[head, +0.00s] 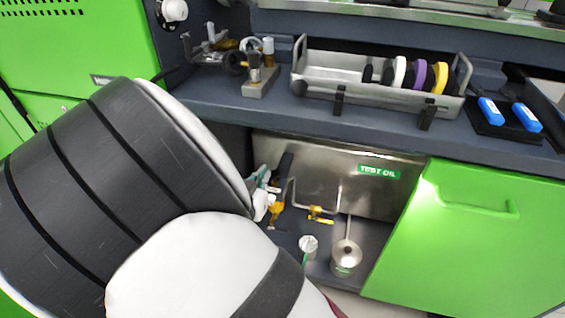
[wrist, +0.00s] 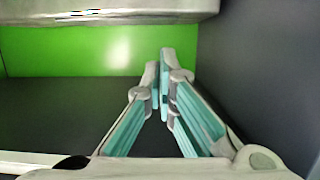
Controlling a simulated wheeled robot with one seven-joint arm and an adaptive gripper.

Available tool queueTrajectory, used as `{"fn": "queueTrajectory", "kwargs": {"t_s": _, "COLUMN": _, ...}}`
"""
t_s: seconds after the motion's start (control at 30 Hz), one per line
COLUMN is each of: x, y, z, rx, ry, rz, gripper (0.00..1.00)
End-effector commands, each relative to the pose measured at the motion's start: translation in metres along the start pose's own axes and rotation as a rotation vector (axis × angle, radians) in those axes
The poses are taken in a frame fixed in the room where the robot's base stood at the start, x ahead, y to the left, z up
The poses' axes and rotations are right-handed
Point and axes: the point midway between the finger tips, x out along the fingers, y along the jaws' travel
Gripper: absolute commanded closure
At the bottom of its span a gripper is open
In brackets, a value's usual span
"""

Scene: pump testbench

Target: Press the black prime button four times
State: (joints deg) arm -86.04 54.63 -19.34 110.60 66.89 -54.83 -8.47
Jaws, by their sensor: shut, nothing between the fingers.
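My gripper (wrist: 160,75) is shut and empty in the wrist view, its teal-lined fingers meeting at the tips. In the head view a small part of my gripper (head: 262,190) shows beyond my arm, low in front of the steel test oil tank (head: 325,160). A dark upright part (head: 285,166) stands just right of it; I cannot tell whether this is the prime button or whether they touch. No black button can be made out with certainty in either view. My arm hides much of the lower left.
The dark bench (head: 205,95) carries a metal tray (head: 385,95) with coloured rings and a mat with blue items. Yellow-handled valves (head: 318,214) and a small metal can (head: 346,258) stand below. A green door (head: 480,235) is at the right. A grey block (wrist: 110,10) overhangs the fingers.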

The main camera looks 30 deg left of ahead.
Motion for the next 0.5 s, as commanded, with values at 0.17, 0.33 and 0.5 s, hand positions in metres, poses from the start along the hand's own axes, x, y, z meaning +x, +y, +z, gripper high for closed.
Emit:
{"fn": "queueTrajectory", "kwargs": {"t_s": 0.17, "x": 0.019, "y": 0.001, "z": 0.002, "rx": 0.001, "ry": 0.0, "rz": 0.002, "gripper": 1.0}}
{"fn": "queueTrajectory", "kwargs": {"t_s": 0.33, "x": 0.052, "y": 0.001, "z": 0.003, "rx": 0.0, "ry": 0.002, "rz": 0.002, "gripper": 1.0}}
{"fn": "queueTrajectory", "kwargs": {"t_s": 0.5, "x": 0.086, "y": 0.001, "z": 0.003, "rx": 0.001, "ry": 0.002, "rz": 0.002, "gripper": 1.0}}
